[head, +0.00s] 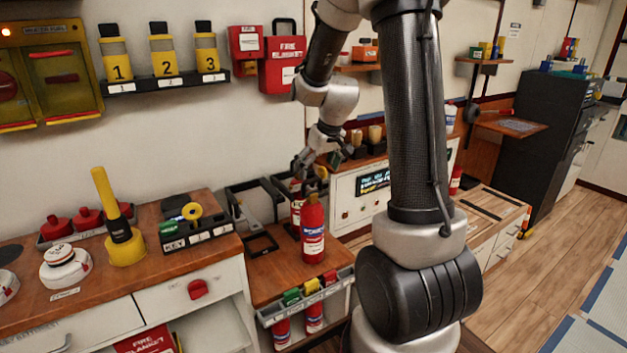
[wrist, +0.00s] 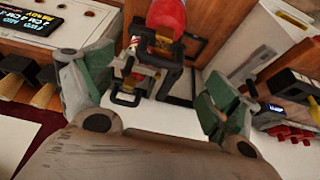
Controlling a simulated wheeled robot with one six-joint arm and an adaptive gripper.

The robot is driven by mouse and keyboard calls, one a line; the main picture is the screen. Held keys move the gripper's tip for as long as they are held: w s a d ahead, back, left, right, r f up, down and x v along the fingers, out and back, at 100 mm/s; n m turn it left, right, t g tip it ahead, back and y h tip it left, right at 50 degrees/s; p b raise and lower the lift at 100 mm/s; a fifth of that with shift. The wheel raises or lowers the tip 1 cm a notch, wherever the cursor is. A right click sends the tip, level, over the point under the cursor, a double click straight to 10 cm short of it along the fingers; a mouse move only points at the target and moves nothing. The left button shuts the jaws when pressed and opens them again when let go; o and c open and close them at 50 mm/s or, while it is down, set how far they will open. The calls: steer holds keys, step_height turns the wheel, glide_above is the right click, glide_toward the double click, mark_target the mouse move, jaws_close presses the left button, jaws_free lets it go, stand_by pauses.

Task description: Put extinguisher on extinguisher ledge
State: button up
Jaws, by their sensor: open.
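A red extinguisher (head: 313,230) with a white and blue label stands upright on a low wooden-topped ledge (head: 275,285). A second red extinguisher (head: 296,212) stands close behind it, partly hidden. Which surface is the named ledge, I cannot tell for sure. My gripper (head: 324,162) is above and behind the extinguishers, apart from the front one. In the wrist view my gripper (wrist: 152,95) has its fingers wide apart with nothing held. A red cylinder (wrist: 166,14), likely an extinguisher, shows beyond the fingers at the top, by a black frame (wrist: 150,75).
Black frames (head: 255,195) stand left of the extinguishers. The counter (head: 180,268) at left holds a yellow-and-black torch (head: 122,235), a key tray (head: 198,238) and a detector (head: 66,266). A bin rail (head: 305,297) fronts the ledge. More extinguishers (head: 314,318) are below.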

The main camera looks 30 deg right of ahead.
steer(key=s+a+r, duration=0.4)
steer(key=s+r, duration=0.7)
steer(key=s+a+r, duration=0.2)
steer(key=s+a, duration=0.1)
steer(key=s, duration=1.4)
steer(key=shift+a, duration=0.1)
